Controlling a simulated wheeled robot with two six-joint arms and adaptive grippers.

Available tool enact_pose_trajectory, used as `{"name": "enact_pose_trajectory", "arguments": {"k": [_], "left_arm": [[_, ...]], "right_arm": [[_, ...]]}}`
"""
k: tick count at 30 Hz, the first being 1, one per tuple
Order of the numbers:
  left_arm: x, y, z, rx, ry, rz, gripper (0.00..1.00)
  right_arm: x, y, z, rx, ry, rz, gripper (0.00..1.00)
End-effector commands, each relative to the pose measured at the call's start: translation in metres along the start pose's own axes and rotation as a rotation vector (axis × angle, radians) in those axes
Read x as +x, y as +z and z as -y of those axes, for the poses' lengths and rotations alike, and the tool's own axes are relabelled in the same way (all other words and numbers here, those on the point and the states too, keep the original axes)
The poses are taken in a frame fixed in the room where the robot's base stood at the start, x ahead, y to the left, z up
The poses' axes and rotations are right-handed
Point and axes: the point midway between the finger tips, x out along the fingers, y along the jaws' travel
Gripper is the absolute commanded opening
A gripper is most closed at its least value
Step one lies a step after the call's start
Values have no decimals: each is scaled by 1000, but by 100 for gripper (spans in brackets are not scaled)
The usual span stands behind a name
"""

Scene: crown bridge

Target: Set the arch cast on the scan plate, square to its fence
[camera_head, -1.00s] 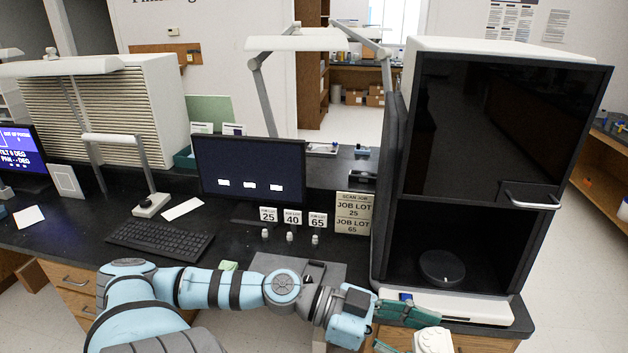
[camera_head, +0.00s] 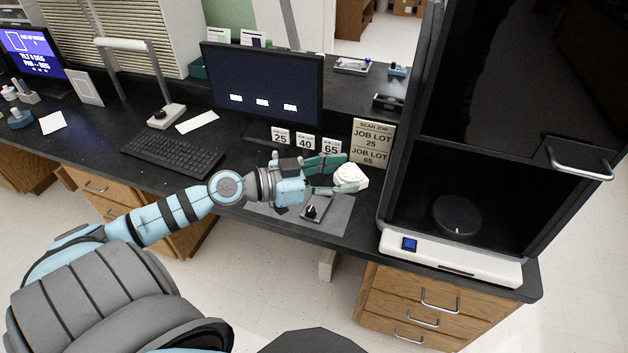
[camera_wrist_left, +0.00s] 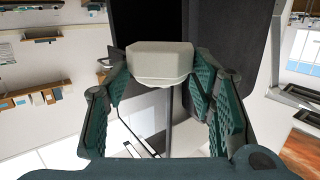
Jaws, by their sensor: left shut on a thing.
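The white arch cast (camera_head: 350,178) is between the fingertips of my left gripper (camera_head: 342,176), which is shut on it. They are above the bench, left of the scanner. In the left wrist view the cast (camera_wrist_left: 160,62) sits between the green finger pads of the gripper (camera_wrist_left: 160,85). A dark round plate (camera_head: 457,214), likely the scan plate, lies inside the scanner's open bay, apart from the cast. I cannot make out a fence on it. My right gripper is not in view.
The scanner (camera_head: 455,262) has a white base and a raised dark door with a handle (camera_head: 580,158). A grey mat (camera_head: 333,217) with a small black-knobbed item (camera_head: 312,210) lies below my left gripper. Job lot signs (camera_head: 305,142), a monitor (camera_head: 262,88) and a keyboard (camera_head: 172,153) stand behind and left.

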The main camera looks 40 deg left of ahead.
Motion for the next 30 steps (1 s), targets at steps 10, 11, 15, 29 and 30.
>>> {"name": "enact_pose_trajectory", "arguments": {"k": [10,11,15,29,30], "left_arm": [[11,64,164,-93,-552,-6,18],[13,70,170,-96,-580,-6,18],[20,92,184,-105,-656,-4,18],[43,239,186,-102,-670,-1,18],[44,247,186,-101,-670,-1,18]], "right_arm": [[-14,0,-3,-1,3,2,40],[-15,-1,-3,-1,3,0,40],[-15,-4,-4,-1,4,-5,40],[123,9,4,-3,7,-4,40],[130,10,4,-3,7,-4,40]]}}
